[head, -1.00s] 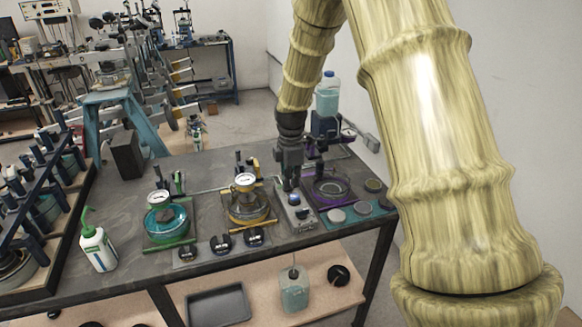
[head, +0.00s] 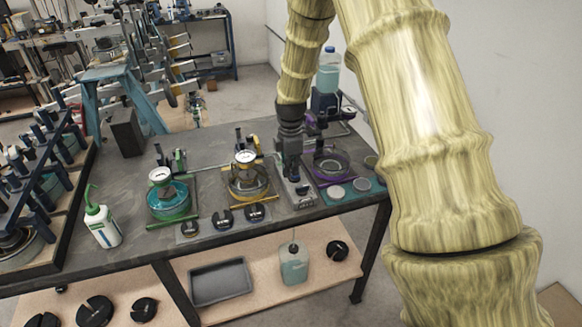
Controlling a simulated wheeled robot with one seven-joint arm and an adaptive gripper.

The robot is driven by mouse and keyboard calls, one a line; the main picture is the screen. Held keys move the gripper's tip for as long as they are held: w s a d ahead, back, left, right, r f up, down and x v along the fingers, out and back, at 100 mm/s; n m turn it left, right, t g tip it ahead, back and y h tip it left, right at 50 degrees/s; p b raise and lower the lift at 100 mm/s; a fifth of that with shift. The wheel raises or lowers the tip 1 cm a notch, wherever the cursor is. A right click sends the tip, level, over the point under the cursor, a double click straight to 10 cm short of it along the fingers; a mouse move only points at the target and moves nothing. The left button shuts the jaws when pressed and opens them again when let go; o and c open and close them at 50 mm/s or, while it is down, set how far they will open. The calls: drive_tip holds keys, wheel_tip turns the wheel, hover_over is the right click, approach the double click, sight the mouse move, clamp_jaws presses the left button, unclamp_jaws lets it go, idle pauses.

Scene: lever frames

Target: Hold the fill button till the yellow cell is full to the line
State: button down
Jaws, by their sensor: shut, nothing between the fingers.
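The yellow cell (head: 248,186) is a round clear vessel in a yellow frame near the middle of the bench, with a white-faced gauge (head: 246,157) above it. The liquid level against its line is too small to tell. A grey control box (head: 304,196) stands just right of the cell. My gripper (head: 293,176) points down over this box, shut and empty. Its tips are at or just above the box top. I cannot tell whether they touch, and the fill button is not distinguishable, probably hidden beneath the fingers.
A green-framed cell (head: 171,201) with teal liquid stands left, and a purple-framed cell (head: 331,168) right. A squeeze bottle (head: 101,222) and a rack (head: 35,205) are farther left. A clear bottle (head: 328,72) stands behind.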

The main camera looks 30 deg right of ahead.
drive_tip(key=shift+f, duration=0.7)
drive_tip(key=shift+s+f, duration=0.15)
drive_tip(key=shift+s, duration=0.05)
drive_tip(key=shift+s+a+f, duration=0.2)
idle(0.7)
drive_tip(key=shift+r, duration=0.1)
drive_tip(key=r+p, duration=0.2)
drive_tip(key=r, duration=0.1)
drive_tip(key=r+p, duration=0.1)
drive_tip(key=r, duration=0.1)
drive_tip(key=shift+w+d, duration=0.15)
drive_tip(key=shift+w, duration=0.1)
drive_tip(key=shift+r, duration=0.2)
wheel_tip(320, 180, up, 10)
drive_tip(key=b, duration=0.3)
drive_tip(key=shift+f, duration=0.25)
drive_tip(key=shift+w+d, duration=0.1)
